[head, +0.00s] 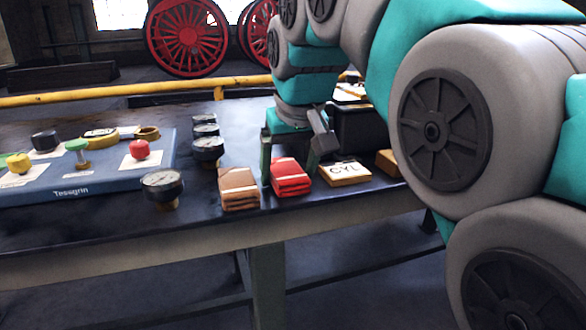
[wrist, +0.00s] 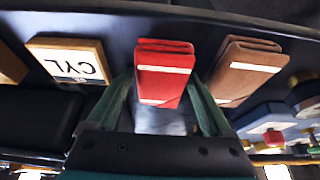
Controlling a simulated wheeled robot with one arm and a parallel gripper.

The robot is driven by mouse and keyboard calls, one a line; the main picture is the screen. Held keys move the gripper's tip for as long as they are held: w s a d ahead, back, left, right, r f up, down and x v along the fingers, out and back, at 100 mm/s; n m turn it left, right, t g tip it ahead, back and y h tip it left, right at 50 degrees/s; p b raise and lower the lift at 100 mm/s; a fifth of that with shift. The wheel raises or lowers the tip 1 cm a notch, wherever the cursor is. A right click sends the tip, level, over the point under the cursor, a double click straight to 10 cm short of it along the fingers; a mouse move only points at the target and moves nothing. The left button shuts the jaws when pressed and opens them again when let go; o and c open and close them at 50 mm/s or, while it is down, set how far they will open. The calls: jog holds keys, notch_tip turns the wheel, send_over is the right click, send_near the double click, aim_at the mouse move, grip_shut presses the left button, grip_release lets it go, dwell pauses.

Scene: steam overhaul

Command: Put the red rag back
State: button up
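The red rag (head: 290,177) is folded, with a pale stripe, and lies on the dark bench top near its front edge. It also shows in the wrist view (wrist: 163,75), centred between my fingers. My gripper (head: 292,168) is low over the rag and points down, with one finger on either side of it. In the wrist view my gripper (wrist: 163,88) is open, with the fingers spread about as wide as the rag. I cannot tell whether either finger touches it.
A folded brown rag (head: 238,188) lies close to the left. A CYL block (head: 345,173) lies close to the right. A dark box (head: 357,128) stands behind.

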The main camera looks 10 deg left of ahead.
jog(key=shift+o, duration=0.2)
jog(key=shift+a, duration=0.1)
jog(key=shift+r, duration=0.3)
jog(key=v, duration=0.9)
jog(key=shift+w, duration=0.1)
jog(key=p+v, duration=0.2)
jog(key=shift+r, duration=0.35)
jog(key=s+d+f+m+g+h, duration=0.1)
jog(key=d+f+m+g, duration=0.1)
jog(key=d+f, duration=0.75)
jog(key=s+d+f+m+g, duration=0.1)
jog(key=s+d+f, duration=0.4)
jog(key=s+f, duration=0.2)
jog(key=s+d+f+m+g+h, duration=0.1)
jog(key=s+d+f, duration=0.5)
jog(key=f, duration=0.4)
jog(key=s+d+f+m+g, duration=0.1)
jog(key=s+d+f+m, duration=0.1)
jog(key=s+d+f, duration=0.3)
jog(key=s+f, duration=0.4)
jog(key=shift+d+f+g, duration=0.25)
jog(key=shift+f+g, duration=0.1)
jog(key=shift+g, duration=0.05)
